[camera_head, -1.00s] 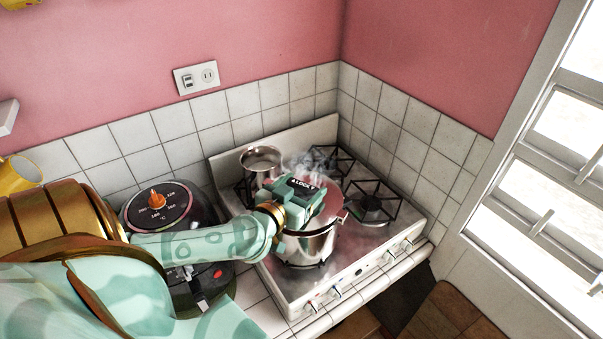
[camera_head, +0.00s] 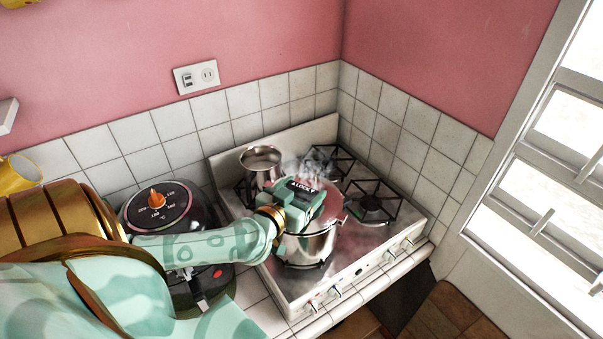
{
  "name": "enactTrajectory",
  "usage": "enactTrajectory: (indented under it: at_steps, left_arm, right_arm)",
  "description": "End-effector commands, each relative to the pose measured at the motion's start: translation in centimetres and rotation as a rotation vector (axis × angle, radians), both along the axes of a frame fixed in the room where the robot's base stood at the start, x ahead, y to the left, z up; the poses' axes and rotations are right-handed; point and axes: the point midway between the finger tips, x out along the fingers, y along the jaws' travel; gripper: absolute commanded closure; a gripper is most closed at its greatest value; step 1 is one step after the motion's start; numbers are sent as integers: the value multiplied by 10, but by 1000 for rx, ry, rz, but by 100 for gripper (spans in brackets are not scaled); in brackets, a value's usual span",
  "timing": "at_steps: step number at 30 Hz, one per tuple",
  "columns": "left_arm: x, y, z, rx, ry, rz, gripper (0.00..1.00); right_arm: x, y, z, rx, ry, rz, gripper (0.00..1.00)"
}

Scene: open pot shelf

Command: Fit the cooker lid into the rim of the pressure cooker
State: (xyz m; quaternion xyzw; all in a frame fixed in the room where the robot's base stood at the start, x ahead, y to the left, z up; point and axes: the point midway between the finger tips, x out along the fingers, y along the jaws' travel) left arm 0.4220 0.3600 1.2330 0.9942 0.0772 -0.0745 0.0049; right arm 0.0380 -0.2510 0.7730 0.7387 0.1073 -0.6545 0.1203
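The pressure cooker (camera_head: 310,248) is a shiny steel pot on the front left part of the stove. The cooker lid (camera_head: 328,208) is a reddish-looking disc at the top of the cooker, largely covered by my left gripper (camera_head: 308,210). Whether the lid is seated in the rim or only rests on it cannot be told. My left arm comes in from the left, and its green gripper body is over the lid. Its fingertips are hidden, so its opening and hold cannot be seen. My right gripper is not in view.
A small steel pot (camera_head: 261,160) stands on the back left burner. A dark round cooker with an orange knob (camera_head: 157,199) stands left of the stove (camera_head: 375,245). The burners at right (camera_head: 371,206) are bare. Steam hangs over the stove.

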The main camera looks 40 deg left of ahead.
Motion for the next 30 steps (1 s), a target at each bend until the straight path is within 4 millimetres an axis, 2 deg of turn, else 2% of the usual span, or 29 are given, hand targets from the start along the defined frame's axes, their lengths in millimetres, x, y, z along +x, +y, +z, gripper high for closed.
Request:
enactTrajectory:
  at_steps: [30]
  left_arm:
    - [0, 0, -11, 0, -2, 0, 64]
  right_arm:
    - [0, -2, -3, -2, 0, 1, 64]
